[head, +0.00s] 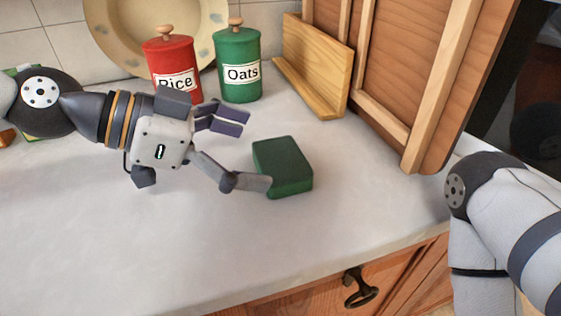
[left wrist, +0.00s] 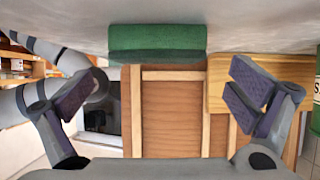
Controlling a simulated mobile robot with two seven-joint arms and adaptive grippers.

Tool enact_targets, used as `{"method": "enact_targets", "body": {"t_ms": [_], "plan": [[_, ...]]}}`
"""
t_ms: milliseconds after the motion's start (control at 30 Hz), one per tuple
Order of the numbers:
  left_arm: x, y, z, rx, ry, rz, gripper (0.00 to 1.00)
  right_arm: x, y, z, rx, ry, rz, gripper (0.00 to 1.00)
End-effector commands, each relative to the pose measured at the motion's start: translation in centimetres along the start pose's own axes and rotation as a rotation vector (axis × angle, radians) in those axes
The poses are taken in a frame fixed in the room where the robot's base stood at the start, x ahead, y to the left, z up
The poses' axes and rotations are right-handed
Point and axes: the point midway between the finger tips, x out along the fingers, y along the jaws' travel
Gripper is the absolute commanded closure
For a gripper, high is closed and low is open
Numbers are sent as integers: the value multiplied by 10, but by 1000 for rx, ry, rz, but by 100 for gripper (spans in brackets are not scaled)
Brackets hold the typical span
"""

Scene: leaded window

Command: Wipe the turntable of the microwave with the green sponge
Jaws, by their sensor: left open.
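The green sponge (head: 285,165) rests on the pale countertop, right of my left gripper. My left gripper (head: 248,151) is open, with its fingers pointing right towards the sponge. The lower fingertip is close to the sponge's front left edge; I cannot tell if they touch. In the left wrist view the sponge (left wrist: 157,38) lies ahead, at the top between the spread fingers, with nothing held. My right arm comes in at the right, but its gripper is out of view. The microwave and its turntable cannot be clearly made out; a dark glossy panel (head: 532,110) shows at the far right.
Behind the sponge stand a red Rice canister (head: 172,66), a green Oats canister (head: 238,65) and a large plate (head: 115,30). A wooden rack (head: 318,75) and a brown panelled wooden piece (head: 400,60) stand back right. The counter's front left is clear.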

Motion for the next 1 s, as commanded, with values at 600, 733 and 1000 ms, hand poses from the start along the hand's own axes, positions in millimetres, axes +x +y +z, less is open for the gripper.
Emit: {"method": "enact_targets", "body": {"t_ms": [600, 733, 1000], "plan": [[36, 3, 2, 2, 0, 0, 27, 1, 0, 0, 0, -2, 0, 2], [36, 3, 2, 2, 0, 0, 31, 1, 0, 0, 0, -2, 0, 2], [35, 3, 0, 3, 0, -1, 34, 0, 0, 0, 0, -1, 0, 2]]}}
